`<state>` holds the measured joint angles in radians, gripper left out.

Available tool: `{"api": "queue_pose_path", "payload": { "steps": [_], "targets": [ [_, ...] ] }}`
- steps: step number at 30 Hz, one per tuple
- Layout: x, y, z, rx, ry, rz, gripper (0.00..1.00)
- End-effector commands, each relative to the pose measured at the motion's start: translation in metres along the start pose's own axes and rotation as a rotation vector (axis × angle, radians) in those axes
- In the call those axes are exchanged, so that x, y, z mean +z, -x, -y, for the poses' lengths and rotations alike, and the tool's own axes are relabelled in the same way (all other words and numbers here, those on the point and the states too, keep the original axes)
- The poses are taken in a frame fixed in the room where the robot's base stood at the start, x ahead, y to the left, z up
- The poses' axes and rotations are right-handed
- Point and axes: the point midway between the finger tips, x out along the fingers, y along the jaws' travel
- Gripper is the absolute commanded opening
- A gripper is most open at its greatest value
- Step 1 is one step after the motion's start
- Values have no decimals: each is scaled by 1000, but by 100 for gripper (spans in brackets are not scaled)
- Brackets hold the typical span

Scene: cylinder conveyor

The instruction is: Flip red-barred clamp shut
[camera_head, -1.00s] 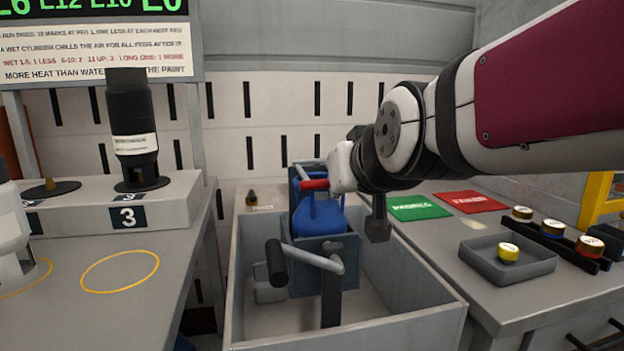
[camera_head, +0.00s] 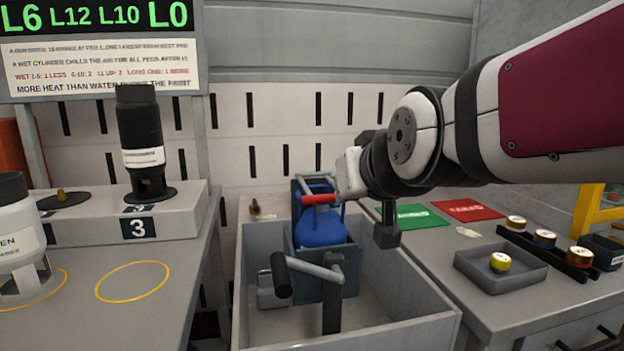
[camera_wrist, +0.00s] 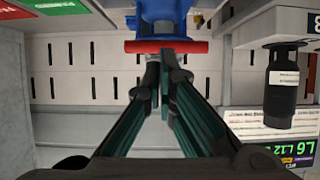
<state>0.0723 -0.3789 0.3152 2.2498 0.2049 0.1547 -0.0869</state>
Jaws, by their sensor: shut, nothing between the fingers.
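The clamp's red bar (camera_head: 317,199) lies crosswise in front of the upper part of a blue cylinder (camera_head: 321,228). The cylinder stands in a grey-blue holder (camera_head: 322,262). In the wrist view the red bar (camera_wrist: 166,46) spans the top middle, with the blue body (camera_wrist: 160,14) beyond it. My gripper (camera_wrist: 157,62) is shut and empty, with its fingertips right by the bar. I cannot tell whether they touch it. In the head view the fingers are hidden, and my wrist is just right of the bar. A second lever with a black grip (camera_head: 281,275) is at the front.
A grey tub (camera_head: 395,322) surrounds the holder. On the right bench are a green card (camera_head: 421,216), a red card (camera_head: 466,209) and a tray (camera_head: 500,279) with a yellow-capped item (camera_head: 500,261). A black cylinder (camera_head: 141,138) stands at left on a stand (camera_head: 180,222).

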Motion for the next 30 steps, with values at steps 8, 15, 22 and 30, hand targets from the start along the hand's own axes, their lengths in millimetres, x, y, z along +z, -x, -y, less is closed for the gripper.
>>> {"api": "queue_pose_path", "payload": {
  "steps": [8,15,22,30],
  "targets": [
    [44,29,0,0,1,-1,0],
    [63,40,0,0,1,-1,0],
    [66,41,0,0,0,-1,0],
    [74,44,-3,4,-4,35,0]
  ]
}}
